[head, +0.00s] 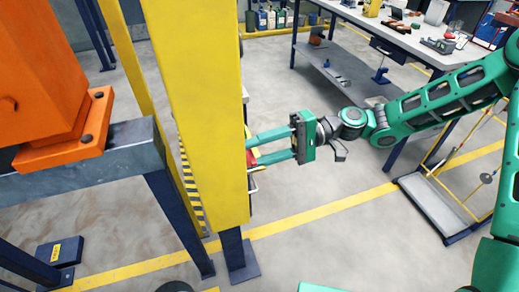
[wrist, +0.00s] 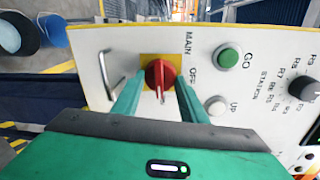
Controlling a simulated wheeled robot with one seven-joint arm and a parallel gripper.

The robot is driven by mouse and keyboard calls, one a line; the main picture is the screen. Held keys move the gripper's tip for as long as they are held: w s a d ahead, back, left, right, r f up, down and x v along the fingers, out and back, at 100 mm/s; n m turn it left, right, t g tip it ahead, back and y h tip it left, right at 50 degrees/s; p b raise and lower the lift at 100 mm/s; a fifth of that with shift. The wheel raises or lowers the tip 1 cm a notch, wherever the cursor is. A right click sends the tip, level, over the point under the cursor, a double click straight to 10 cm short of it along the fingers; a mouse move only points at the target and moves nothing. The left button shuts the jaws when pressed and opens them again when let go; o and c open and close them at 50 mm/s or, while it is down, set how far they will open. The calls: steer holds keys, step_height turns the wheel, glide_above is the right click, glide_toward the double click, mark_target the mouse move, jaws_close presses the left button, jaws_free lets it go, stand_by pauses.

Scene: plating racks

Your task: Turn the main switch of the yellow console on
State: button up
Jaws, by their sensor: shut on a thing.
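The yellow console (head: 196,110) stands upright left of centre in the head view, its side towards me. Its pale front panel (wrist: 121,46) fills much of the wrist view. The main switch (wrist: 160,75) is a red rotary knob on a yellow plate, beside the words MAIN and OFF. In the head view only a bit of red (head: 252,157) shows at the console's edge. My gripper (wrist: 158,92) has its two green fingers around the red knob and is shut on it. In the head view my gripper (head: 268,147) reaches the panel from the right.
The panel also bears a metal handle (wrist: 108,75), a green GO button (wrist: 228,57), a white UP button (wrist: 216,105) and a black dial (wrist: 302,88). An orange machine (head: 50,75) stands left. A workbench (head: 385,38) stands at the back right. Open floor lies below my arm.

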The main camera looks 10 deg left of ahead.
steer(key=shift+w+f+m, duration=0.1)
steer(key=shift+w+m, duration=0.05)
steer(key=shift+m, duration=0.25)
steer(key=o, duration=1.1)
steer(key=v, duration=1.1)
steer(key=shift+a, duration=0.1)
steer(key=shift+f, duration=0.1)
